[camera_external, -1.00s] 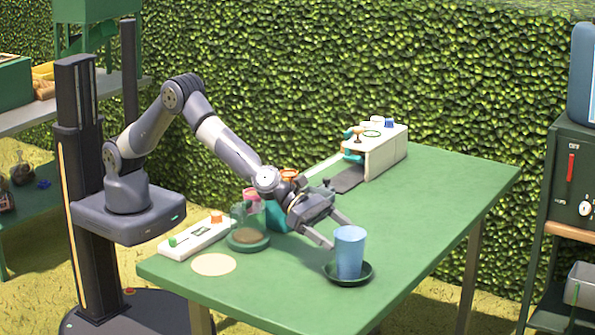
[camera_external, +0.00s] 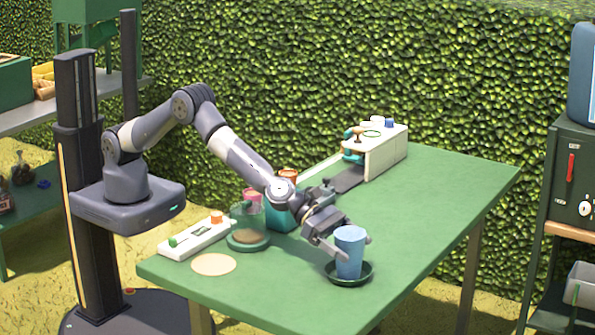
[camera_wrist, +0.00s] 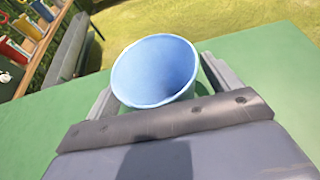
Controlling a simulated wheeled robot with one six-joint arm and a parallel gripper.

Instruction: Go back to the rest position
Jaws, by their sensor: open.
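My gripper (camera_external: 355,248) is open, with a finger on either side of a blue cup (camera_external: 349,262). The cup stands upright on a dark green saucer (camera_external: 338,282) near the front edge of the green table. In the wrist view the cup (camera_wrist: 155,72) sits between my two spread fingers, its open mouth facing the camera. Its inside looks empty. I cannot tell whether either finger touches it.
On the green table (camera_external: 440,195), a white panel with knobs (camera_external: 197,238), a round dark green dish (camera_external: 248,240), a teal container (camera_external: 281,218) and a pale disc (camera_external: 213,264) lie left of my gripper. A white box (camera_external: 385,157) stands behind. The table's right side is clear.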

